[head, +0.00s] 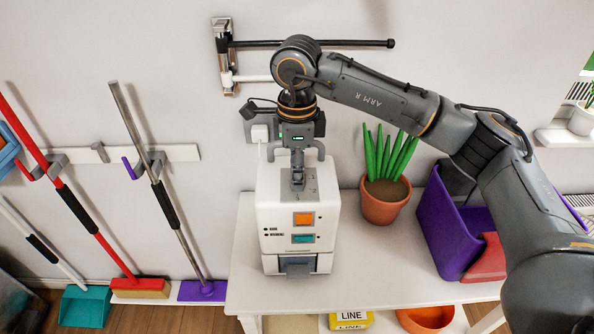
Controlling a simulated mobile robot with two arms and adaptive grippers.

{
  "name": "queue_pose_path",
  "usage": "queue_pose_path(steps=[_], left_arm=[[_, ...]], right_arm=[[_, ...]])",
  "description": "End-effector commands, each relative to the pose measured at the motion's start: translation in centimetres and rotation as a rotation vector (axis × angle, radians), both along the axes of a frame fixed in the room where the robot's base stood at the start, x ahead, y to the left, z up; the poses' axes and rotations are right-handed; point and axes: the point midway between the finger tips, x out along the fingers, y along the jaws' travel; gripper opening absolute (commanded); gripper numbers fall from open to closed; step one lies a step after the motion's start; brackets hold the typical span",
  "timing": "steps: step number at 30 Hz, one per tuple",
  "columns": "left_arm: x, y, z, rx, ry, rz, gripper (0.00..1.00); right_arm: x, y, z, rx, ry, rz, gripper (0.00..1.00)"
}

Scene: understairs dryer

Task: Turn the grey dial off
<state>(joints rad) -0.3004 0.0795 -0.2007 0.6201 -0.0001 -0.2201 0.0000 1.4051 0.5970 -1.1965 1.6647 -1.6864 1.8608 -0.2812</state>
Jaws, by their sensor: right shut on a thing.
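A white box-shaped machine (282,222) stands on the white table, with an orange panel, a teal panel and a grey tray on its front. A grey plate (312,186) lies on its top face. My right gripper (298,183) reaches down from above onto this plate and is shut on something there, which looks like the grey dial. The fingers cover the dial, so its shape and the way it points are hidden. My left gripper is not in view.
A potted plant (385,200) stands on the white table (372,275), right of the machine. A purple bin (447,235) is further right. Brooms lean on the wall at left. A black and white bar fixture (228,55) is on the wall behind my right arm.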

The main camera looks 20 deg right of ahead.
Motion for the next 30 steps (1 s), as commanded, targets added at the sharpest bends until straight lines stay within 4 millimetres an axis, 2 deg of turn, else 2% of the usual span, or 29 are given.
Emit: queue_pose_path(steps=[2, 3, 6, 17, 20, 30], left_arm=[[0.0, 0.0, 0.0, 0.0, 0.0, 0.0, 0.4], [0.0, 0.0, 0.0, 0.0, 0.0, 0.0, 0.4], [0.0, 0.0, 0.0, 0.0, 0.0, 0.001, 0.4], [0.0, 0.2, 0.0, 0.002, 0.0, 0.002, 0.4], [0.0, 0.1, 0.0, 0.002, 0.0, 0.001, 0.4], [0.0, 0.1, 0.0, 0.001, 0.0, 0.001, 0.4]], right_arm=[[-0.2, 0.0, -0.3, -0.002, 0.007, 0.003, 0.0], [-0.2, 0.0, -0.3, -0.002, 0.007, 0.003, 0.37], [-0.1, 0.0, -0.3, -0.001, 0.007, 0.002, 0.54], [0.0, 0.0, 0.4, 0.0, 0.0, 0.0, 0.54], [0.1, 0.1, 1.6, 0.0, -0.002, 0.0, 0.54], [0.0, 0.1, 8.7, 0.0, 0.0, 0.001, 0.54]])
